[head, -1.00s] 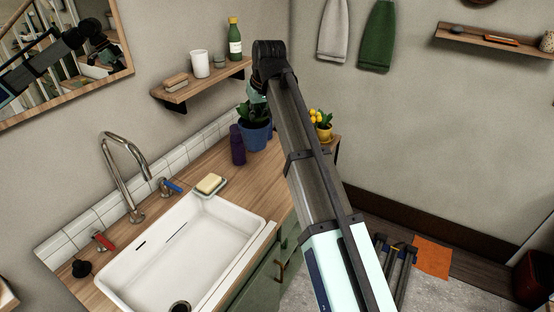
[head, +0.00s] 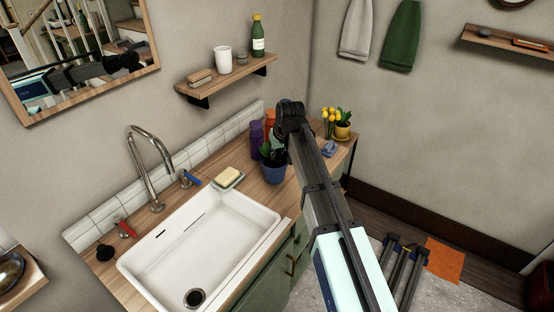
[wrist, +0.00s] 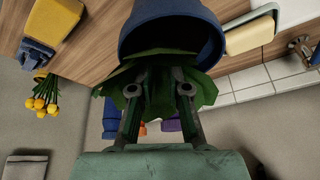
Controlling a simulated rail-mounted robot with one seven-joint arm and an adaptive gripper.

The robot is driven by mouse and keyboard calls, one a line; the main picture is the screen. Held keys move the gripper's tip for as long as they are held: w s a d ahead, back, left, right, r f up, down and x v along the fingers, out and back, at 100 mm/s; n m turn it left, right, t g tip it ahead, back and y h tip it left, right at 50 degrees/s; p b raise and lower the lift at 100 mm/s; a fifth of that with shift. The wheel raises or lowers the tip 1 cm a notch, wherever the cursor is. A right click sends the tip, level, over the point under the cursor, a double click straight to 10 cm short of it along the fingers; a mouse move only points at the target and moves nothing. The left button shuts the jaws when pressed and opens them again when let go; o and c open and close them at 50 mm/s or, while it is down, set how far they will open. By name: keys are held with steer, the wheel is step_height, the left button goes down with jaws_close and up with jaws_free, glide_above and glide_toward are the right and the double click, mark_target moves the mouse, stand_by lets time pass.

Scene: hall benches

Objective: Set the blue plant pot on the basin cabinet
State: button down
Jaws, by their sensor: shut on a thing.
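The blue plant pot (head: 273,173) with green leaves is upright in the head view, by the front edge of the basin cabinet's wooden top (head: 228,158), right of the white sink. My gripper (head: 278,148) is partly hidden behind my arm and the leaves. In the wrist view, my gripper (wrist: 160,88) is shut on the plant pot (wrist: 172,38), its fingers among the leaves just past the rim. The cabinet's wooden top (wrist: 108,30) lies behind the pot there. I cannot tell whether the pot's base touches the top.
A purple bottle (head: 256,138) and an orange object (head: 270,120) stand behind the pot. A soap dish (head: 229,178) is to its left. Yellow flowers in a yellow pot (head: 342,130) and a folded blue cloth (head: 328,148) are at the right end. A wall shelf (head: 230,78) hangs above.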

mark_target(277, 161)
steer(key=shift+f+p, duration=0.3)
steer(key=shift+f, duration=1.35)
steer(key=shift+f, duration=0.15)
steer(key=c, duration=1.1)
jaws_free()
steer(key=shift+c, duration=0.2)
steer(key=b+v, duration=0.2)
steer(key=v, duration=1)
